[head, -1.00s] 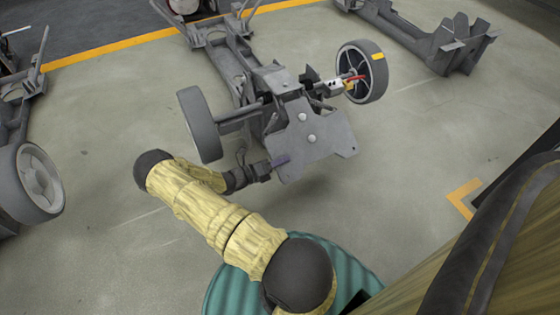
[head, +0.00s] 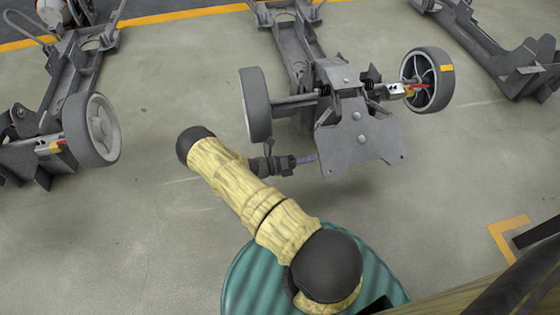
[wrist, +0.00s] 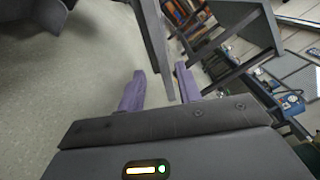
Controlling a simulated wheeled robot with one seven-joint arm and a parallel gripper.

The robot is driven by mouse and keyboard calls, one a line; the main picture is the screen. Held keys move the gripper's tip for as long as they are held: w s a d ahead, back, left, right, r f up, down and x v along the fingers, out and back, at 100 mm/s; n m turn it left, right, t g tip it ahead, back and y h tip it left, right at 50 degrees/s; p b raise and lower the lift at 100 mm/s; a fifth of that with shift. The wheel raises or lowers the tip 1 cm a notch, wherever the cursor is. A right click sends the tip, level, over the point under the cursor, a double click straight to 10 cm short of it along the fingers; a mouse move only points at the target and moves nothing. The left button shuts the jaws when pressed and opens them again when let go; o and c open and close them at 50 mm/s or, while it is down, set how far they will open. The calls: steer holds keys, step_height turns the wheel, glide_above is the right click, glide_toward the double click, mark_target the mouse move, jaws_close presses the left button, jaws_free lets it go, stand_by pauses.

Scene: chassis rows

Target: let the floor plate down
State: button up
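The floor plate (head: 362,145) is a flat grey panel with round bolt heads at the near end of the middle chassis (head: 295,45). It looks tilted and raised off the floor. My gripper (head: 312,159), with purple fingers, is at the plate's left edge. In the wrist view my gripper (wrist: 160,87) has its fingers apart, with a thin grey edge, seemingly the plate (wrist: 156,42), between them. Gaps show beside that edge, so the fingers are not closed on it. Exact contact is too small to tell.
The middle chassis has wheels on its left (head: 255,105) and right (head: 427,80). Another chassis (head: 70,100) stands at left and a third (head: 500,50) at upper right. Bare floor (head: 130,230) lies in front and left.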

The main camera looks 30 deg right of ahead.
steer(key=p+v, duration=0.2)
steer(key=v, duration=0.8)
steer(key=shift+a, duration=0.25)
stand_by(0.4)
steer(key=s+a+r+m+t+y+p, duration=0.35)
steer(key=r+m+y, duration=0.4)
steer(key=r, duration=0.65)
steer(key=s+a+r+m+t+y+p, duration=0.2)
steer(key=s+a+r+m+y+p, duration=0.25)
steer(key=r+m, duration=0.8)
steer(key=s+a+r+m+t+y+p, duration=0.2)
steer(key=s+a+r+m+y+p, duration=0.25)
steer(key=r, duration=1.25)
step_height(320, 180, up, 38)
steer(key=w+m+p, duration=0.1)
steer(key=m+p, duration=0.1)
steer(key=p, duration=3.6)
steer(key=shift+y, duration=0.45)
